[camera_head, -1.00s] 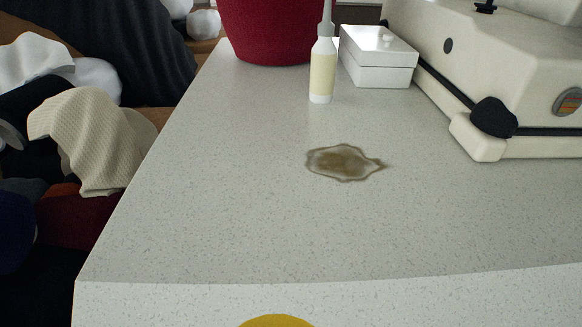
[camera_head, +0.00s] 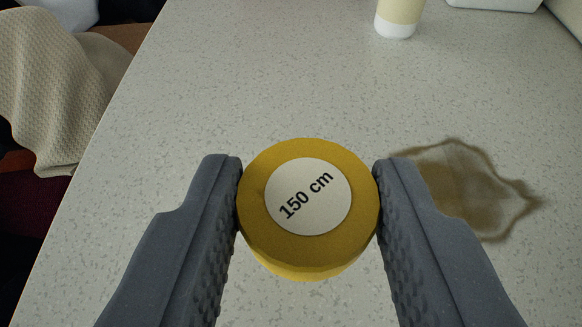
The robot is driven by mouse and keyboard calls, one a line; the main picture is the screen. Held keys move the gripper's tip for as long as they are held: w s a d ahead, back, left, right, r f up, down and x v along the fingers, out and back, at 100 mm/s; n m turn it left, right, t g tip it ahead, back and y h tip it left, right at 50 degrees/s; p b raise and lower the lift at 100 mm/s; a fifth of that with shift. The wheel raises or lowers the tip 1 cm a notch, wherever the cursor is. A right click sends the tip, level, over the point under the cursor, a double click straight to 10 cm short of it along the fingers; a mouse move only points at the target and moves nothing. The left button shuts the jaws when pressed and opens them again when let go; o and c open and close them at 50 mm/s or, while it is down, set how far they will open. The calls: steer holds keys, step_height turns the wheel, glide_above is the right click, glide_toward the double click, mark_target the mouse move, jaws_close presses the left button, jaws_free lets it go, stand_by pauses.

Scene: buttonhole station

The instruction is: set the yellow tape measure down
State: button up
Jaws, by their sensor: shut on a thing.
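The yellow tape measure (camera_head: 308,253) is a round disc with a white label reading "150 cm". My gripper (camera_head: 308,195) is shut on it, one grey finger on each side. The tape measure is over the speckled pale worktop (camera_head: 260,65). I cannot tell whether its underside touches the surface. The lower part of the tape measure and the worktop behind my fingers are hidden.
A brown stain or spill (camera_head: 475,190) lies on the worktop just right of my gripper, partly behind the right finger. A bottle (camera_head: 398,15) stands at the back, with a white box (camera_head: 497,4) beside it. The worktop's left edge borders fabrics (camera_head: 45,90). Clear surface lies ahead and left.

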mark_target(285, 290)
steer(key=f, duration=0.1)
steer(key=f+b, duration=0.1)
steer(key=f, duration=0.1)
steer(key=shift+a+f, duration=0.25)
steer(key=shift+a, duration=0.1)
steer(key=shift+r, duration=0.1)
steer(key=o, duration=1)
steer(key=shift+c, duration=0.2)
steer(key=shift+s, duration=0.1)
steer(key=p+v, duration=0.1)
steer(key=v, duration=0.7)
steer(key=shift+s+r+p, duration=0.15)
steer(key=shift+s+p, duration=0.05)
steer(key=shift+p, duration=0.1)
steer(key=shift+s+b, duration=0.35)
steer(key=shift+b, duration=0.1)
steer(key=s+b, duration=0.1)
steer(key=b, duration=0.2)
steer(key=shift+s+r+b, duration=0.1)
steer(key=shift+r+b, duration=0.15)
steer(key=shift+b, duration=0.05)
steer(key=shift+s+r+b, duration=0.25)
steer(key=shift+s+b, duration=0.3)
steer(key=shift+b, duration=0.4)
